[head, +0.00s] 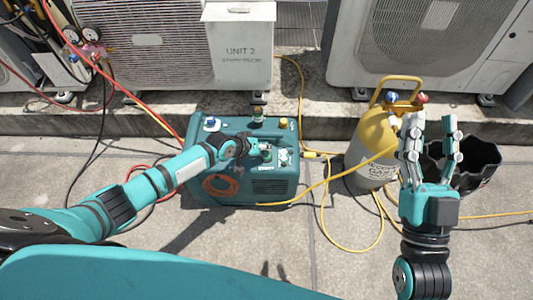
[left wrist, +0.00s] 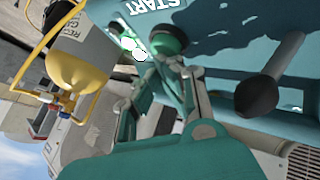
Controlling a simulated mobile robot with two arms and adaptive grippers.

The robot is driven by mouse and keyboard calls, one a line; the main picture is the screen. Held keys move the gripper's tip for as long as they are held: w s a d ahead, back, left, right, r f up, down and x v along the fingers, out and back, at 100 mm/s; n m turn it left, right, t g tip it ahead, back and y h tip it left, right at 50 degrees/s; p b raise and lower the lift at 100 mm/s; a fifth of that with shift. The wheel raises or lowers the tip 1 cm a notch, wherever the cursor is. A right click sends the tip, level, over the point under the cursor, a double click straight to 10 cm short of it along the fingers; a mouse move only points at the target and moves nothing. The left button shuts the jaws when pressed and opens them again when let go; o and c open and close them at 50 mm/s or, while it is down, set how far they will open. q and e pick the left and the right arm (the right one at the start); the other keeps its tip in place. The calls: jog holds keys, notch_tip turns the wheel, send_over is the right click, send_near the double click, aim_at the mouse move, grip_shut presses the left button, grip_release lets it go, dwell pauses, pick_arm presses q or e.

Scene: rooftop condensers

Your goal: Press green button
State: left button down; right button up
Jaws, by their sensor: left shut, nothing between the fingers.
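The green button (left wrist: 168,40) is a dark green round knob on the teal machine (head: 233,122), beside a white START label (left wrist: 152,5) in the left wrist view. My left gripper (head: 262,150) is shut and empty, at the machine's front panel in the head view. In the left wrist view its fingertips (left wrist: 166,66) are right at the button's lower edge; I cannot tell if they touch it.
The yellow-topped gas cylinder (head: 371,146) stands right of the machine, with a black bucket-like container (head: 480,167) beyond my right gripper. Yellow hoses (head: 345,248) lie on the paving. Condenser units, one marked UNIT 2 (head: 240,52), stand behind on a concrete ledge.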

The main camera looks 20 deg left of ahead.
pick_arm(q)
jog(key=shift+s+f, duration=0.1)
jog(key=shift+f, duration=0.2)
pick_arm(e)
jog(key=shift+s+r+t, duration=0.45)
jog(key=shift+r+t, duration=0.05)
jog(key=shift+r, duration=0.05)
dwell(0.4)
jog(key=shift+w, duration=0.1)
pick_arm(q)
jog(key=shift+r+p, duration=0.45)
jog(key=shift+r, duration=0.15)
jog(key=shift+r+p, duration=0.5)
jog(key=shift+r, duration=0.2)
pick_arm(e)
jog(key=w+f+g+h, duration=0.2)
jog(key=f+g, duration=0.4)
jog(key=f, duration=0.3)
jog(key=shift+w+d+f+g, duration=0.2)
jog(key=shift+w+g, duration=0.1)
jog(key=shift+w, duration=0.6)
